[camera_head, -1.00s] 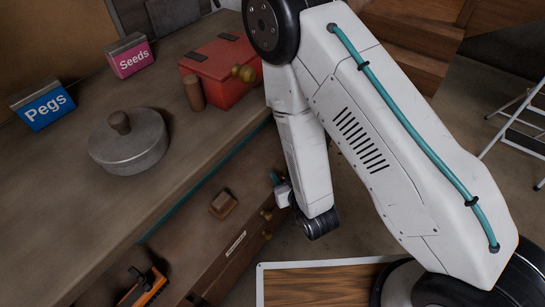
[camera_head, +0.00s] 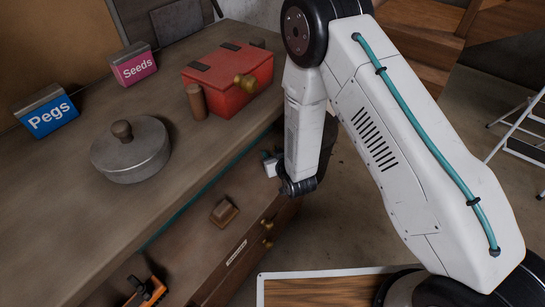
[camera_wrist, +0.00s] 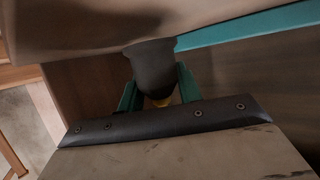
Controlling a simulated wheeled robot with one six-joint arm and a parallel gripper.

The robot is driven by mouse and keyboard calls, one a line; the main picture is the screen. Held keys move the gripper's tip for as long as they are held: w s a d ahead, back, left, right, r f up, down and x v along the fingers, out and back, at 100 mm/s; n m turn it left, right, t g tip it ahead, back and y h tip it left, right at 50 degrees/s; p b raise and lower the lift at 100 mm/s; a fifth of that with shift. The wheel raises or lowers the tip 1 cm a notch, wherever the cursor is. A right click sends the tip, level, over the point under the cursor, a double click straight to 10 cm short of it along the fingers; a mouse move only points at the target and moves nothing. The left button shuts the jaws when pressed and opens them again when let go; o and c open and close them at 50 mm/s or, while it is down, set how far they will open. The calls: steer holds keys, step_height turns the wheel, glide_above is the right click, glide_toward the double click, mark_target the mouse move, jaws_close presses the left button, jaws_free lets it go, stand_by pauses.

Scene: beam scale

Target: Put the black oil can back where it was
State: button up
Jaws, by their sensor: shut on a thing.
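My gripper (camera_wrist: 157,88) shows in the wrist view with its teal fingers shut on a dark, rounded thing, which looks like the black oil can (camera_wrist: 152,62). In the head view my wrist is by the bench's front edge, near the open drawer (camera_head: 190,262). The fingers and the can cannot be made out there.
On the bench (camera_head: 60,200) stand a lidded grey pot (camera_head: 130,158), a red box (camera_head: 232,85), a wooden cylinder (camera_head: 197,102) and signs for Pegs (camera_head: 46,112) and Seeds (camera_head: 134,66). The drawer holds a wooden block (camera_head: 224,212) and an orange-black tool (camera_head: 146,292). A stepladder (camera_head: 525,130) stands right.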

steer(key=shift+f, duration=0.85)
steer(key=shift+f, duration=0.1)
steer(key=o, duration=1.1)
